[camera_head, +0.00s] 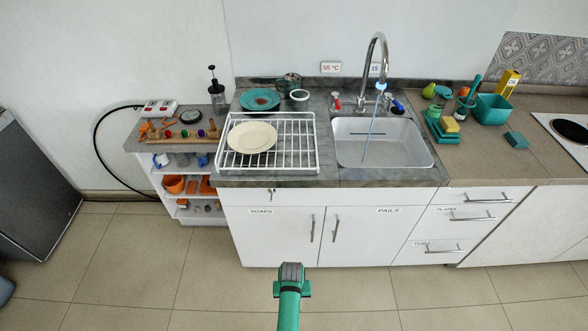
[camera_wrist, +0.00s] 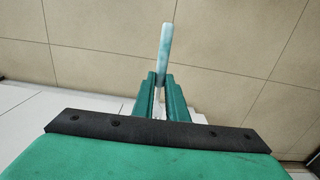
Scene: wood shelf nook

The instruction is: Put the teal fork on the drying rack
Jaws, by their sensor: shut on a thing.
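The drying rack (camera_head: 317,146) is a white wire rack on the grey counter, left of the sink. A cream plate (camera_head: 252,138) lies on its left part. My gripper (camera_wrist: 161,80) is shut on a slim, pale teal-and-white piece, which I take to be the teal fork (camera_wrist: 165,48). One end sticks out past the fingertips, over the tiled floor in the wrist view; the rest is hidden between the fingers. In the head view my arm is low, in front of the cabinets and well short of the rack. The fork cannot be made out there.
A sink (camera_head: 382,142) with a tall faucet (camera_head: 376,70) stands right of the rack. A teal plate (camera_head: 260,99) and jars are behind it. A cluttered side shelf (camera_head: 180,150) is at left. Teal containers (camera_head: 490,109) and sponges are at right. The floor before the cabinets is clear.

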